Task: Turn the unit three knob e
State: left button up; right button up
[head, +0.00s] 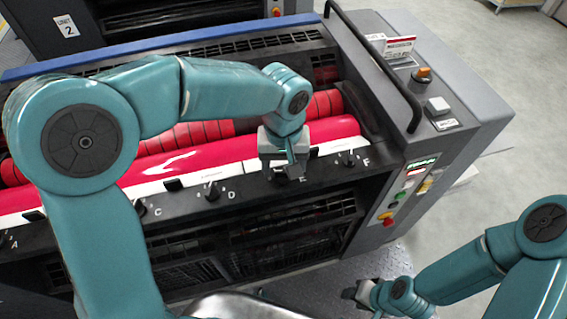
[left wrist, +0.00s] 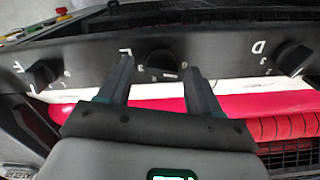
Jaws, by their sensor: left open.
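Knob E (head: 280,177) is a black knob on the dark front panel of the red-roller unit, partly hidden by my left gripper (head: 283,166). In the left wrist view the knob (left wrist: 160,62) sits between the two fingertips of my left gripper (left wrist: 157,63), with a visible gap on each side. That gripper is open and holds nothing. The letter beside this knob is partly covered by a finger. My right gripper (head: 360,292) is low at the right, away from the panel. I cannot tell whether its fingers are apart.
Knob F (head: 349,160) and knob D (head: 212,192) flank knob E, and knob C (head: 140,210) is farther left. Red rollers (head: 240,150) lie just behind the panel. A black handrail (head: 375,70) and a button panel (head: 408,190) stand at the right end. Open floor lies at right.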

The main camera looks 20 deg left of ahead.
pick_arm(q)
jog(key=shift+a, duration=0.15)
jog(key=c, duration=1)
jog(key=shift+c, duration=0.2)
